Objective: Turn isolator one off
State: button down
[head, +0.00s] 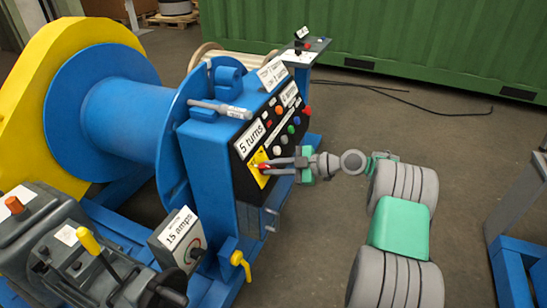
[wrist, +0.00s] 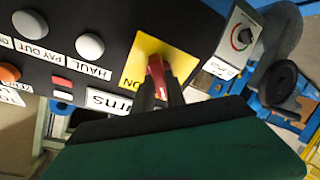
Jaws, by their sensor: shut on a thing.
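A red switch handle (wrist: 154,66) stands on a square yellow plate (wrist: 180,58) on the black front panel of the blue machine. The plate carries the word ON in the wrist view. In the head view the yellow plate (head: 257,159) is at the panel's lower left, partly covered by my fingers. My gripper (head: 266,167) reaches in from the right and is shut on the red handle. In the wrist view my gripper (wrist: 158,88) has its fingertips around the handle's near end. The isolator's number cannot be read.
Several coloured buttons (head: 291,129) sit on the panel beside the plate. A "15 amps" box (head: 178,238) with a dial and a yellow lever (head: 240,262) stand lower left. A blue drum (head: 105,105) is behind. The floor (head: 330,240) right of the machine is open.

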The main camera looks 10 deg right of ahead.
jog(key=shift+n+p, duration=0.5)
jog(key=shift+n, duration=0.1)
jog(key=shift+s+f, duration=0.1)
jog(key=shift+f, duration=0.05)
jog(key=c, duration=1.4)
grip_release()
jog(key=shift+o, duration=0.2)
jog(key=shift+r, duration=0.2)
jog(key=shift+d+r+p, duration=0.25)
jog(key=shift+p, duration=0.45)
jog(key=p+v, duration=0.7)
jog(key=p, duration=0.7)
jog(key=shift+d+f+p, duration=0.15)
jog(key=shift+f+p, duration=0.1)
jog(key=shift+p, duration=0.05)
